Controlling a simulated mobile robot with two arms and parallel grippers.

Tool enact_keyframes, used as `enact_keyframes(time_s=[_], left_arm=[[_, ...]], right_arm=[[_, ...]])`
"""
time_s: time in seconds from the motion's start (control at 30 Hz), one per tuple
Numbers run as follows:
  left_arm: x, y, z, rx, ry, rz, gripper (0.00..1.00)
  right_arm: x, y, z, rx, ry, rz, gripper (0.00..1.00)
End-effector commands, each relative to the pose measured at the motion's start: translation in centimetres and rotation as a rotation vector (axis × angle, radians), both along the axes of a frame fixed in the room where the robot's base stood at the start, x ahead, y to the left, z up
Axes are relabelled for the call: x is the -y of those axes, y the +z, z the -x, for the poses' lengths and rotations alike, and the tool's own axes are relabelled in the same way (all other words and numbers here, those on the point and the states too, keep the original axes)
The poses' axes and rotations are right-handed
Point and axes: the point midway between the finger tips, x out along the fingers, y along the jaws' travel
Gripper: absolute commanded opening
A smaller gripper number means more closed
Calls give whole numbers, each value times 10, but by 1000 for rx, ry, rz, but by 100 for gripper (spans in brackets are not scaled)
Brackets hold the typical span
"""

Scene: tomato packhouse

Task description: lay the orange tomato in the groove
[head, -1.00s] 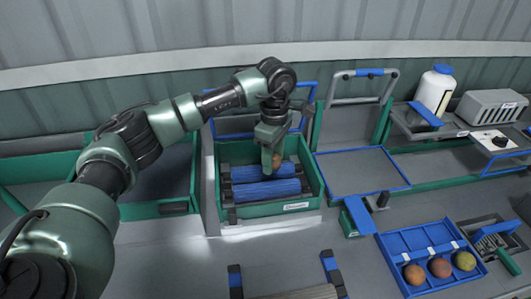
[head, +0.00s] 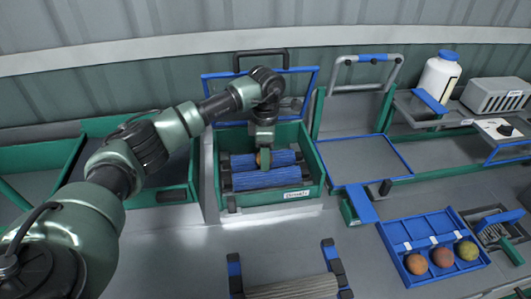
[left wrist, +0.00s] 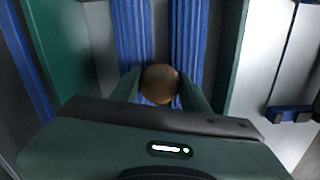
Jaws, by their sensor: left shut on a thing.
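My left gripper (head: 264,165) points down into a green box (head: 312,178) and is shut on the orange tomato (left wrist: 160,80), with a finger on either side. The box holds two blue rollers, the far one (head: 284,157) and the near one (head: 262,179), with a dark groove between them. In the left wrist view the tomato sits over the groove between the rollers. The fingers partly hide it in the head view. I cannot tell whether it touches the rollers. My right gripper is not in view.
A blue tray (head: 400,238) at lower right holds three tomatoes. A blue-rimmed plate (head: 365,160) lies right of the box. A white bottle (head: 439,78) stands at the back right. Another roller stand (head: 290,288) is at the front. The bench before the box is clear.

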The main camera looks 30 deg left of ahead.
Motion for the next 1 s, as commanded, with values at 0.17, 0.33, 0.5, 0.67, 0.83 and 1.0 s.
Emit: enact_keyframes(time_s=[0.17,0.33,0.5,0.67,0.83,1.0], left_arm=[[0,1,0,0,-1,1,26],[0,1,0,0,-1,1,26],[0,1,0,0,-1,0,26],[0,0,0,0,-1,0,26],[0,-3,0,0,-1,0,26],[0,-2,0,0,-1,0,71]], right_arm=[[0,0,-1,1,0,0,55],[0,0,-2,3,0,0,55],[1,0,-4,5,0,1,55],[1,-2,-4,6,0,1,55],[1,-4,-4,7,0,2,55],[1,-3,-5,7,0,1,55]])
